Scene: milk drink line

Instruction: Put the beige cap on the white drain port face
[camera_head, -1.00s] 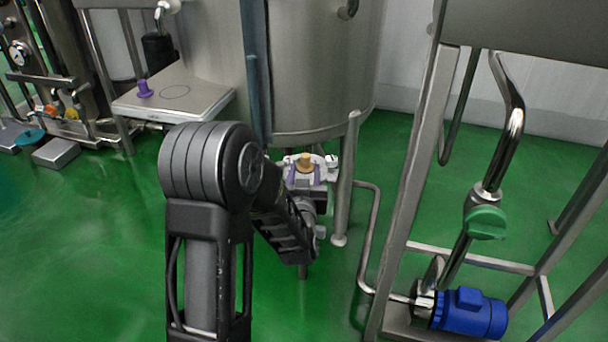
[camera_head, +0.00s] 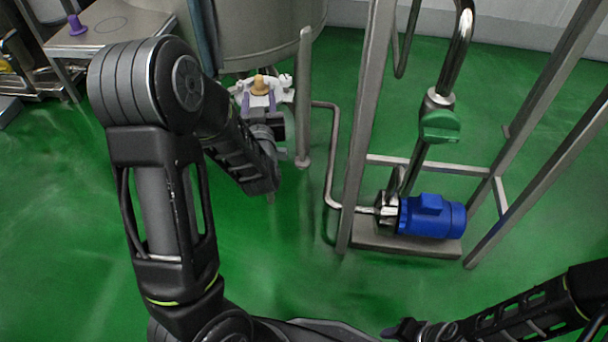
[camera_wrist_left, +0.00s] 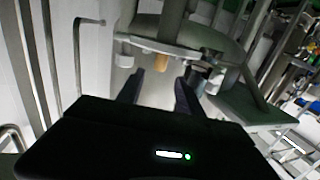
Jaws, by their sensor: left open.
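The beige cap (camera_head: 260,85) shows beside the white fitting (camera_head: 284,82) under the tank's lower edge, where the white drain port face seems to be. I cannot tell whether the cap sits on the face. In the left wrist view the cap (camera_wrist_left: 160,62) is a small tan cylinder under the grey tank bottom. My left gripper (camera_head: 259,102) is open, with its fingertips apart and pointing at the cap. In the left wrist view the cap shows beyond the open fingertips (camera_wrist_left: 162,80), between them. My right arm comes in at lower right; its dark end (camera_head: 402,328) is unclear.
The steel tank (camera_head: 270,35) stands above the fitting, with a tank leg (camera_head: 304,110) close on the right. A frame post (camera_head: 365,130) and blue pump (camera_head: 432,216) stand farther right. A purple piece (camera_head: 77,25) is on the side table (camera_head: 115,35). Green floor lies open in front.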

